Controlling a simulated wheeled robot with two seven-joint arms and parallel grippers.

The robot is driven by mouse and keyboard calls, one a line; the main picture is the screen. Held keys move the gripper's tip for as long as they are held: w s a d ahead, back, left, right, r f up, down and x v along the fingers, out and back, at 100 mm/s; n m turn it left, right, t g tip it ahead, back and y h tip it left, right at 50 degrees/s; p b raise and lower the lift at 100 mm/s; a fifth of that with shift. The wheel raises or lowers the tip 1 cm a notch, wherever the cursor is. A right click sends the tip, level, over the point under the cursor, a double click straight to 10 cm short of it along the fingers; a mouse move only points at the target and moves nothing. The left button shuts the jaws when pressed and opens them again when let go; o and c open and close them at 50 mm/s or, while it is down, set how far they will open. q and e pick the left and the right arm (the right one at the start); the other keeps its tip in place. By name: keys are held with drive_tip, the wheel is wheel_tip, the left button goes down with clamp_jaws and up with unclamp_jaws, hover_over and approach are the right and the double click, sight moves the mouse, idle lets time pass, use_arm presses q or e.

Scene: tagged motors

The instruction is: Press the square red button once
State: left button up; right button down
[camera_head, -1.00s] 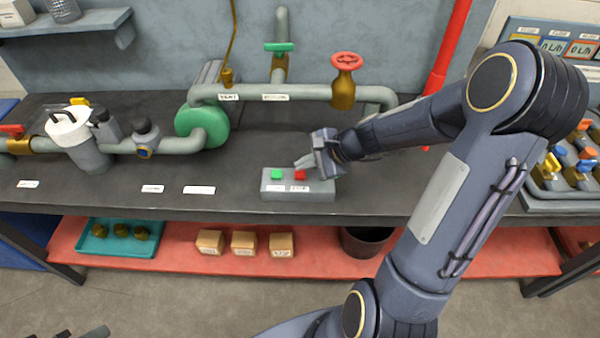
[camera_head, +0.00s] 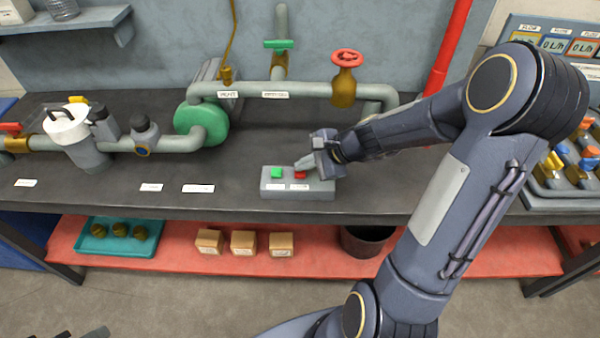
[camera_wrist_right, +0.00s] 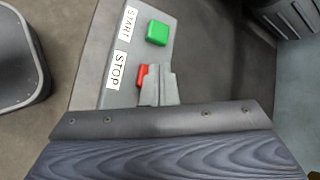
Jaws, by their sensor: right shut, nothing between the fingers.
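The square red button (camera_head: 300,175) sits on a grey control box (camera_head: 270,193) on the workbench, to the right of a square green button (camera_head: 277,173). In the right wrist view the red button (camera_wrist_right: 142,76) is beside the STOP label and partly hidden by my fingers. My right gripper (camera_head: 306,164) is shut and empty, its fingertips at the red button. I cannot tell whether they touch it or how far it is pressed. In the right wrist view the shut fingers (camera_wrist_right: 160,84) cover its right side. My left gripper is not clearly in view.
Grey pipes with a red handwheel (camera_head: 347,59) and a green pump (camera_head: 192,119) run behind the box. A shelf below holds small cardboard boxes (camera_head: 243,243) and a teal tray (camera_head: 98,249). The bench front is mostly clear.

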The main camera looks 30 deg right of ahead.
sight(305, 173)
drive_tip(key=shift+f+b, duration=0.45)
drive_tip(key=shift+b, duration=0.05)
idle(0.7)
drive_tip(key=shift+r, duration=0.1)
drive_tip(key=shift+r+p, duration=0.8)
wheel_tip(305, 173, up, 5)
drive_tip(key=p, duration=0.4)
idle(0.3)
idle(0.5)
